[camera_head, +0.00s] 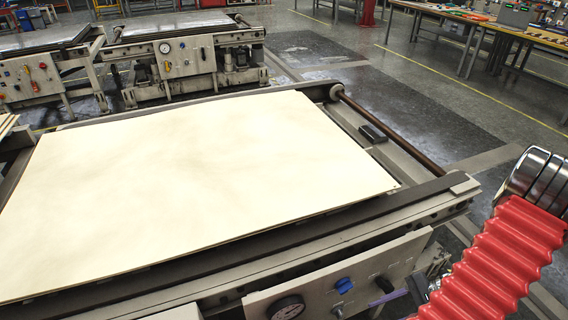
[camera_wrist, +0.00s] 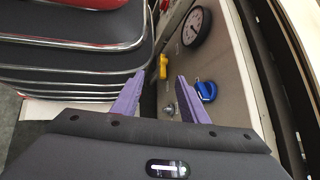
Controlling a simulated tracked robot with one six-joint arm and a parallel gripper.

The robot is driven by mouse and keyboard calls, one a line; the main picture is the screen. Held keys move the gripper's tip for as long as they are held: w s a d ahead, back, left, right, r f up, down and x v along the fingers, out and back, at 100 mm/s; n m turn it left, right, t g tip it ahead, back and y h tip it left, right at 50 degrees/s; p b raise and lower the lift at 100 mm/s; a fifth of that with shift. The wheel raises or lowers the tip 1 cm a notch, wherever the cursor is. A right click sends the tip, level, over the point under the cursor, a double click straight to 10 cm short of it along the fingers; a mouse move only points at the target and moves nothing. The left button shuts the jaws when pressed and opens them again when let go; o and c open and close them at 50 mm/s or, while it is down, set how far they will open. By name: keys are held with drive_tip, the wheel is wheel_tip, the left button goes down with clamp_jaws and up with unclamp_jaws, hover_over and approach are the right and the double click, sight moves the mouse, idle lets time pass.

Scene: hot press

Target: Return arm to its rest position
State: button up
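My gripper (camera_wrist: 161,84) shows two purple fingers, apart with nothing between them, in the wrist view. They point along the press's control panel (camera_wrist: 232,70), near a blue knob (camera_wrist: 205,91) and a small metal switch (camera_wrist: 170,109). I cannot tell whether they touch the panel. In the head view, a purple finger (camera_head: 388,298) shows at the lower right, just right of the blue knob (camera_head: 344,285). My arm with its red bellows rises at the right; the rest of my gripper is hidden or out of frame.
A large cream sheet (camera_head: 200,180) lies on the press bed (camera_head: 440,192) in front of me. A gauge (camera_head: 286,308) is on the panel. A yellow part (camera_wrist: 163,66) sits by the panel. Other presses (camera_head: 190,62) and workbenches (camera_head: 470,18) stand behind; the floor between is open.

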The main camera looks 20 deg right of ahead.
drive_tip(key=w+a+r+n+g+h, duration=0.1)
drive_tip(key=w+a+r+n+h, duration=0.25)
drive_tip(key=r, duration=0.35)
drive_tip(key=w+a+r+n+g+h, duration=0.2)
drive_tip(key=r+n, duration=0.2)
drive_tip(key=r, duration=0.2)
drive_tip(key=w+a+r+n+g+h, duration=0.1)
drive_tip(key=w+a+r+n+h, duration=0.2)
drive_tip(key=r, duration=0.4)
drive_tip(key=w+a+r+n+t, duration=0.1)
drive_tip(key=a+r+n+t, duration=0.4)
drive_tip(key=a+r, duration=0.9)
drive_tip(key=a+n, duration=0.3)
drive_tip(key=a, duration=0.1)
drive_tip(key=shift+w+r+t+h, duration=0.15)
drive_tip(key=shift+w+t+h, duration=0.15)
drive_tip(key=shift+w+h, duration=0.1)
drive_tip(key=shift+d, duration=0.1)
drive_tip(key=shift+c, duration=1.1)
drive_tip(key=shift+s, duration=0.1)
